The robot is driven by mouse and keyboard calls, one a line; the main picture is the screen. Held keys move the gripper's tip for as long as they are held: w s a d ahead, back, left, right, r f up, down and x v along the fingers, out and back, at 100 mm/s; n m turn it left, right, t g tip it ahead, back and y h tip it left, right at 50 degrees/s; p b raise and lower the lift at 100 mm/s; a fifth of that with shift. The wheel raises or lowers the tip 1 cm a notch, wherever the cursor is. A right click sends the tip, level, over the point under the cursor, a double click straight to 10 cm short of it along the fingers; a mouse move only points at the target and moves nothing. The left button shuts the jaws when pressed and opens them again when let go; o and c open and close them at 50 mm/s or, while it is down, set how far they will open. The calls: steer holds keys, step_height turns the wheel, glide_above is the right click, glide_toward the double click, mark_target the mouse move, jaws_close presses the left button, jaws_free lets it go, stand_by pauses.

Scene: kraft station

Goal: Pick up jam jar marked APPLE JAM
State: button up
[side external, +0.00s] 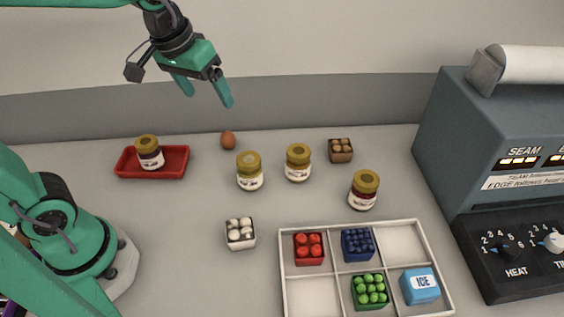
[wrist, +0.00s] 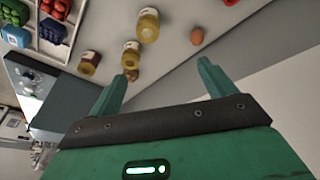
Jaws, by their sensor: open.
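Several gold-lidded jam jars stand upright on the grey table; their label text is too small to read. One jar with pale yellow contents (side external: 249,173) stands near the middle and also shows in the wrist view (wrist: 148,25). An amber-brown jar (side external: 298,164) is just right of it, also in the wrist view (wrist: 131,54). A dark red jar (side external: 364,190) stands farther right, also in the wrist view (wrist: 88,63). Another dark jar (side external: 149,154) stands on a red tray (side external: 180,162). My gripper (side external: 208,98) is open and empty, high above the table's back, apart from every jar.
A brown egg (side external: 228,140) lies between the tray and the jars. A small brown box (side external: 340,151) and a box of white items (side external: 240,234) stand nearby. A divided white tray (side external: 334,275) holds produce boxes and an ICE box. A sealing machine (side external: 500,150) stands right.

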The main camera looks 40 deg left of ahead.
steer(key=w+d+f+n+g, duration=0.2)
steer(key=w+d+f, duration=0.3)
steer(key=w, duration=0.5)
steer(key=n+g, duration=0.1)
steer(key=g, duration=0.1)
glide_above(299, 151)
steer(key=f, duration=0.8)
steer(key=shift+a+f, duration=0.2)
steer(key=shift+f, duration=0.15)
steer(key=shift+w+d+f+n, duration=0.15)
steer(key=shift+f+n, duration=0.15)
steer(key=shift+f, duration=0.1)
steer(key=shift+f, duration=1.2)
steer(key=shift+f, duration=0.1)
steer(key=shift+f, duration=2.5)
steer(key=shift+c, duration=0.2)
